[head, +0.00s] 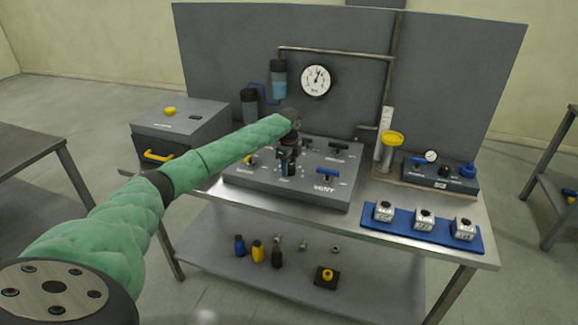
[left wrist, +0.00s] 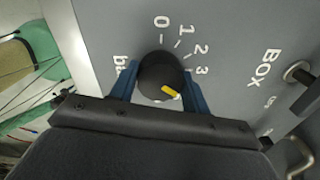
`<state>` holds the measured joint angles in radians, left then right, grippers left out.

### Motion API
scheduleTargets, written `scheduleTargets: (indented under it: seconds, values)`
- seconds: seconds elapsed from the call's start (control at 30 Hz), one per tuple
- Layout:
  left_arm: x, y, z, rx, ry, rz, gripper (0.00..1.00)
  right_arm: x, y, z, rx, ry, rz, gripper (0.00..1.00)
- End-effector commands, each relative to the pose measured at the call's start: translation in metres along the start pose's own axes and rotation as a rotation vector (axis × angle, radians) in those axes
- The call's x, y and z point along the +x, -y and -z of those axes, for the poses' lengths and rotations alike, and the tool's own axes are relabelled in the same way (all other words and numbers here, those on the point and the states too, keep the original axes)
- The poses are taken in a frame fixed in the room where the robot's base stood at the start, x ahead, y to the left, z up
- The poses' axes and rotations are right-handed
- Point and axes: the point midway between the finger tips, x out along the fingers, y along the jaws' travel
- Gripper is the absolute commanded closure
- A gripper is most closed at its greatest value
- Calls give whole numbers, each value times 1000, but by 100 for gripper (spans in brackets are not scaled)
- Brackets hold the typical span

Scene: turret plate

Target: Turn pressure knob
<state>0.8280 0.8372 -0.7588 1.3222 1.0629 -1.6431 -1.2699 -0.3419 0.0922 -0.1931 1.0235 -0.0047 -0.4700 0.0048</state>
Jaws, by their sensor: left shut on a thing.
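The pressure knob (left wrist: 159,72) is round and black with a yellow mark, on the grey panel (head: 240,178). In the left wrist view a white scale of 0, 1, 2 and 3 runs around its upper right side, and "bar" is partly covered on its left. The yellow mark sits at the knob's lower right, past the 3. My left gripper (head: 288,168) is shut on the knob, with one blue finger on each side of it. In the head view the gripper and arm hide most of the knob. My right gripper is not in view.
A blue VENT handle (head: 326,175) and other panel handles stand close to the right of the gripper. A round gauge (head: 316,80) hangs on the back board. A grey box (head: 180,130) stands left; a blue tray (head: 402,228) with white blocks lies right.

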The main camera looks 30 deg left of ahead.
Motion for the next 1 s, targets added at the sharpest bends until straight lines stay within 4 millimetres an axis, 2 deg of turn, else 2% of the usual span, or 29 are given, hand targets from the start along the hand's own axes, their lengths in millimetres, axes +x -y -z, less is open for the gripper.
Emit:
scheduleTargets:
  seconds: [0.3,0.5,1.0]
  values:
    - [-3,1,-1,255,1,5,76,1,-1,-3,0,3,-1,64]
    - [-3,1,-1,365,1,5,76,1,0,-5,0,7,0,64]
    - [-3,1,-1,452,2,5,76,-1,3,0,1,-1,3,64]
